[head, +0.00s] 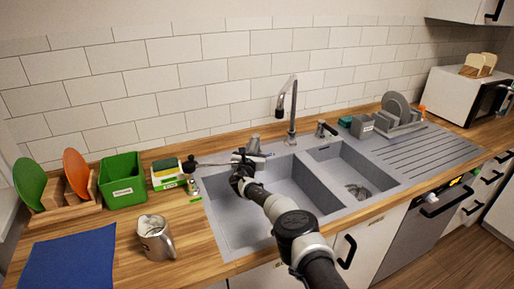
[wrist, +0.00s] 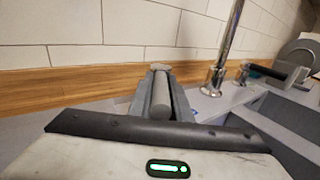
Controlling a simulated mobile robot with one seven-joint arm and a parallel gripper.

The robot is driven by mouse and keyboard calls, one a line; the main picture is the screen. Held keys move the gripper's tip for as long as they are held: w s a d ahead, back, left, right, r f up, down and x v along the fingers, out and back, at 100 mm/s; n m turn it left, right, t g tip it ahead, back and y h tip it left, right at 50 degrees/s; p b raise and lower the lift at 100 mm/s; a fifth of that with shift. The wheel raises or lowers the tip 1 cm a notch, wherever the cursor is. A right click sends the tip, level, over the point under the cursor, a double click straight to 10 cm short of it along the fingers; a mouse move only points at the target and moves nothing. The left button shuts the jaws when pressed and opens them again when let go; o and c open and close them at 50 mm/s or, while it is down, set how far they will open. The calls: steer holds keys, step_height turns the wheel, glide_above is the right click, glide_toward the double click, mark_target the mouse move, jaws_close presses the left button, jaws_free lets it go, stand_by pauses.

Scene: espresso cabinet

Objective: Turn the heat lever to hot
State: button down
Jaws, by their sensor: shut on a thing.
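My gripper (head: 246,160) is at the back left edge of the sink, left of the faucet (head: 292,110). The faucet pipe (wrist: 228,45) stands upright to the right in the wrist view, apart from my fingers.
A second fixture (head: 325,130) stands right of the faucet. A thin rod and small bottle (head: 192,186) are left of my gripper. A green bin (head: 122,180), plate rack (head: 65,210) and metal jug (head: 155,237) stand on the left counter. The right basin (head: 350,175) is open.

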steer(key=shift+r, duration=0.2)
stand_by(0.4)
steer(key=c, duration=1.6)
jaws_free()
steer(key=shift+c, duration=0.2)
steer(key=shift+f, duration=0.1)
steer(key=p, duration=0.1)
steer(key=s+p, duration=0.1)
steer(key=shift+s+a+r+p, duration=0.1)
steer(key=shift+r+p, duration=0.15)
steer(key=shift+p, duration=0.1)
steer(key=s+a+p, duration=0.1)
steer(key=s+p, duration=0.3)
steer(key=s, duration=1.2)
steer(key=shift+f, duration=0.25)
